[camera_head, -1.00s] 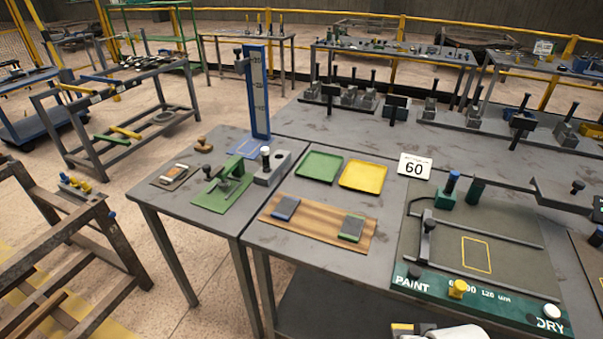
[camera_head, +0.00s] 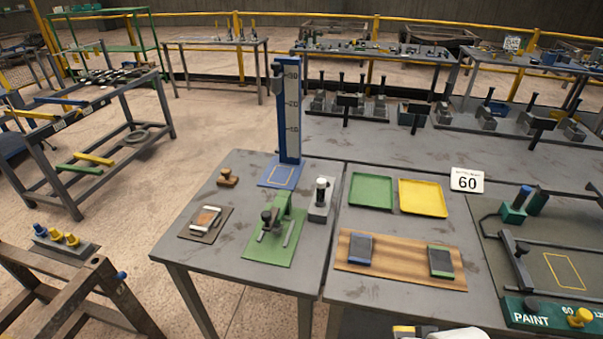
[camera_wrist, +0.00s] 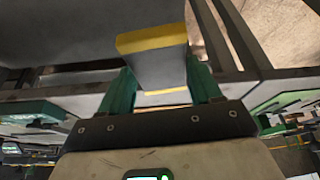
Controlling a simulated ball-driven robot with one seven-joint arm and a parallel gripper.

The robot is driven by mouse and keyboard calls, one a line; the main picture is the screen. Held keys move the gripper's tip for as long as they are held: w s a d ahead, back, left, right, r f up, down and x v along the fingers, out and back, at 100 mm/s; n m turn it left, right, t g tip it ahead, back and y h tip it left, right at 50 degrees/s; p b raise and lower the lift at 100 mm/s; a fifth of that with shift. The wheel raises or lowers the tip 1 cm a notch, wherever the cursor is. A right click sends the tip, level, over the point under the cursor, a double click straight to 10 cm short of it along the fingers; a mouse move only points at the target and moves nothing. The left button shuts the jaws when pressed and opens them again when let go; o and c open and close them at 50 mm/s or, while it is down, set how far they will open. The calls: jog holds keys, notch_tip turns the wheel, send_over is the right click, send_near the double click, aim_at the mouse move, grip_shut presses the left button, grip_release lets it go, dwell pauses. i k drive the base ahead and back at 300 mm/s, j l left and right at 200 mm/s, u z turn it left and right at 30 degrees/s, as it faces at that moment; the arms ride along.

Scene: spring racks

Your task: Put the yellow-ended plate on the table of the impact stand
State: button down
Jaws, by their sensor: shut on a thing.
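The yellow-ended plate (camera_wrist: 155,68) is a grey block with a yellow end, held between the green fingers of my gripper (camera_wrist: 163,82) in the wrist view. Its yellow end points away from the gripper. In the head view a bit of the plate (camera_head: 403,330) shows at the bottom edge, beside a white part of my arm. The impact stand (camera_head: 289,115) is a tall blue column with a number scale.
A wooden stamp (camera_head: 228,177) is at left. Green (camera_head: 371,190) and yellow trays (camera_head: 423,197) and a wooden board (camera_head: 400,264) lie on the right bench.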

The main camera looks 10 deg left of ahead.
aim_at(281, 175)
jog(key=j+z, duration=0.35)
jog(key=j, duration=1.75)
